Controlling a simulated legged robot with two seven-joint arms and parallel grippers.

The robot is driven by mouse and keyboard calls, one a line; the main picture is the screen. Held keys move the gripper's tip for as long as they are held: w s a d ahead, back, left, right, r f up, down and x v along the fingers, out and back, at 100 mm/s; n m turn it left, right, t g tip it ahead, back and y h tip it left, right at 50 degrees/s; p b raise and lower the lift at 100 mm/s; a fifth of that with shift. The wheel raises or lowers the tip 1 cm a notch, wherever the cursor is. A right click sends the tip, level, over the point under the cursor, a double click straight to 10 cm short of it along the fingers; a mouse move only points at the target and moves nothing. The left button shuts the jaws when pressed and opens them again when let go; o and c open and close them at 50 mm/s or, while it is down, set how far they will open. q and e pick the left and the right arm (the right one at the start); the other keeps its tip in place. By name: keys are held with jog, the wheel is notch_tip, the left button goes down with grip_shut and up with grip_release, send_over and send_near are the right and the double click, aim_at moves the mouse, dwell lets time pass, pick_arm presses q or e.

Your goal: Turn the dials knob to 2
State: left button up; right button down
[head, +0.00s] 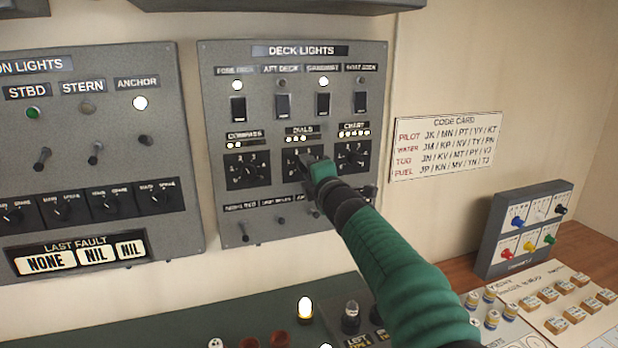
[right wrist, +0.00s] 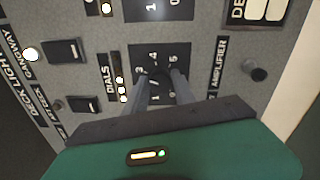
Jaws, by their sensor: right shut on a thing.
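The dials knob's black plate (head: 291,157) sits in the middle of the row of three rotary knobs on the deck lights panel, under the DIALS label. My right gripper (head: 312,164) reaches it from the lower right and is shut on the knob, hiding most of it. In the right wrist view, the gripper's two fingers (right wrist: 157,92) close on the knob at the centre of the numbered dial plate (right wrist: 165,50). Several numbers show around the fingers. My left gripper is not in view.
The compass knob (head: 246,170) is to the left and the chart knob (head: 352,156) to the right, close to my gripper. Toggle switches (head: 280,221) line the panel below. A code card (head: 446,146) is on the wall.

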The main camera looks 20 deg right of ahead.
jog(key=n+b, duration=0.1)
jog(key=n, duration=0.1)
jog(key=f+n, duration=0.1)
jog(key=n, duration=0.1)
jog(key=shift+a+f+n+b, duration=0.1)
jog(key=shift+n+b, duration=0.3)
jog(key=n+b, duration=0.1)
jog(key=n, duration=0.3)
jog(key=shift+n, duration=0.4)
jog(key=shift+r, duration=0.2)
jog(key=c, duration=1.2)
grip_release()
jog(key=shift+o, duration=0.8)
jog(key=shift+w+r, duration=0.1)
jog(key=shift+r, duration=0.1)
